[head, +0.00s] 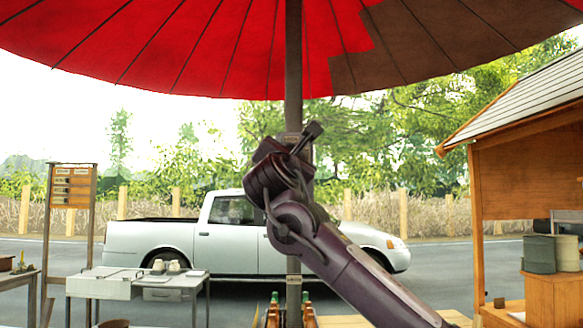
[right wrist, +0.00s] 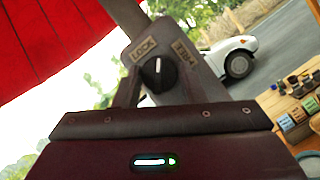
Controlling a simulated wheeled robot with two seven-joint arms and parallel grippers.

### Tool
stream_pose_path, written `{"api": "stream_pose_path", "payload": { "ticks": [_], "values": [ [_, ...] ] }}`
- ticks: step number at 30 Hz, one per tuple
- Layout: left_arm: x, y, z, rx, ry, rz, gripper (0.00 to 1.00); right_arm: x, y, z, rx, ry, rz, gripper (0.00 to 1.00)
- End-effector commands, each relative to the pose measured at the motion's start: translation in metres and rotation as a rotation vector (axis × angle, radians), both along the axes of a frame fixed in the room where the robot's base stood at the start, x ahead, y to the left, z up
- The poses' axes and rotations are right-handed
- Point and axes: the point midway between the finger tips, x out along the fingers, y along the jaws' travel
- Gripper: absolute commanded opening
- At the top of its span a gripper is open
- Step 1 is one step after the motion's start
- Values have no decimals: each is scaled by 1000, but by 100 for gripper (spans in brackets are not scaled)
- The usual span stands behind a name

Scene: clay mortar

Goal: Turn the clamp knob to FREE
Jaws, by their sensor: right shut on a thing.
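The clamp (right wrist: 205,70) is a dark grey plate on the umbrella pole, with a LOCK label (right wrist: 143,48) on the left and a FREE label (right wrist: 186,55) on the right in the right wrist view. Its black round clamp knob (right wrist: 158,74) has a white pointer mark standing about upright in the picture, between the two labels. My right gripper (head: 300,142) is at the pole in the head view and is shut on the clamp knob; its fingertips are hard to make out against the dark plate. In the head view my gripper hides the knob. My left gripper is out of view.
The pole (head: 293,70) carries a large red and brown umbrella (head: 220,45) overhead. A white pickup (head: 230,245) stands behind on the road. A grey table (head: 105,280) is at left, a wooden stall (head: 520,180) at right.

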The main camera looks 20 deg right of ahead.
Motion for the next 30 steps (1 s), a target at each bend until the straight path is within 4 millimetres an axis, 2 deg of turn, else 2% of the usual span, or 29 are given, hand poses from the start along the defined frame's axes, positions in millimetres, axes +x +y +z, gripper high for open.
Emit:
{"api": "stream_pose_path", "payload": {
  "ticks": [6,18,30],
  "values": [
    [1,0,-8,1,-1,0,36,1,3,0,197,-56,0,14],
    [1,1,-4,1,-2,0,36,1,4,3,541,-155,1,14],
    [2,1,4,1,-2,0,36,1,5,5,754,-217,2,14]
  ]
}}
